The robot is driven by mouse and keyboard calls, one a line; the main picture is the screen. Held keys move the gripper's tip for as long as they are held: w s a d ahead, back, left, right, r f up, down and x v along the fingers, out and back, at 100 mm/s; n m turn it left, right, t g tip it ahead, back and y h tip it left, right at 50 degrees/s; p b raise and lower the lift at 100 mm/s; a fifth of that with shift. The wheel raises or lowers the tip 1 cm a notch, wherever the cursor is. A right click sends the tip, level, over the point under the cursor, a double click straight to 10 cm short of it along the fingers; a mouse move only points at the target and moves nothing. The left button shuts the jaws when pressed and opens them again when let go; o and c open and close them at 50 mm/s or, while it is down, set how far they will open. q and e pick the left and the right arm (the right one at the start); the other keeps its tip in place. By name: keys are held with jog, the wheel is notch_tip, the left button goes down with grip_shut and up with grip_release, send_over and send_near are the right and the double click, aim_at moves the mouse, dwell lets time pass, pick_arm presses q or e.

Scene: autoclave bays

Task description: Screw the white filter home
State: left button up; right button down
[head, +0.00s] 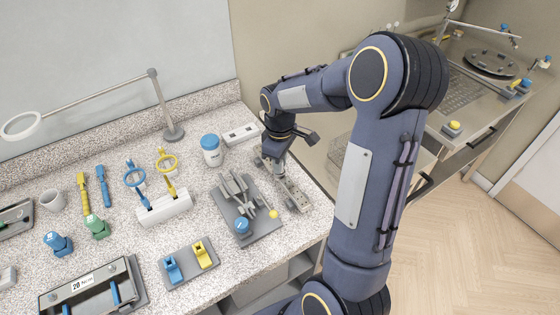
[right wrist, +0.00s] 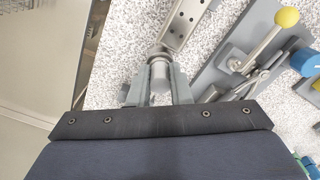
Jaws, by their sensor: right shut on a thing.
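My right gripper (head: 270,163) is at the back right of the speckled counter, pointing down beside a grey metal rail with holes (head: 293,194). In the right wrist view, the gripper (right wrist: 159,82) is shut on a pale grey-white cylinder, which I take for the white filter (right wrist: 160,76). The cylinder sits between the two fingers, at the near end of the metal rail (right wrist: 187,20). I cannot tell whether its far end is threaded into the rail's end or only touches it. In the head view my gripper hides the cylinder. My left gripper does not show.
A grey clamp plate (head: 265,225) with a yellow-knobbed lever (head: 273,214) and blue cap (head: 242,226) lies beside the rail. A blue-lidded white jar (head: 211,153) and a white box (head: 241,134) stand nearby. The counter's right edge is close to my arm.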

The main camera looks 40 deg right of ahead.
jog(key=m, duration=0.2)
jog(key=shift+m, duration=0.4)
jog(key=m, duration=0.3)
jog(key=c, duration=1.5)
grip_release()
